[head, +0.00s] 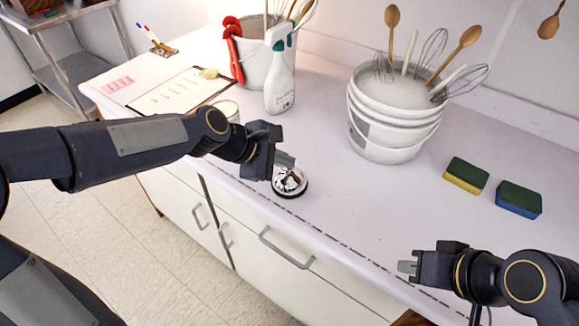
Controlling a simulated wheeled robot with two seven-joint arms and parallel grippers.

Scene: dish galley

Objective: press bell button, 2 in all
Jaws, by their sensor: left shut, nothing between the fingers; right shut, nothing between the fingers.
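A silver call bell (289,182) with a dark base stands on the white counter near its front edge, in the middle of the head view. My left gripper (284,160) is shut and empty. Its fingertips are at the top of the bell and hide part of it, including the button. I cannot tell whether they touch it. My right gripper (407,267) is shut and empty, over the front edge of the counter at the lower right, well apart from the bell.
A spray bottle (279,82) and a utensil bucket (258,40) stand behind the bell. Stacked white buckets (390,125) with whisks and spoons stand to the right. Two sponges (466,174) (519,199) lie further right. A clipboard (172,92) lies left. The counter around the bell's right is clear.

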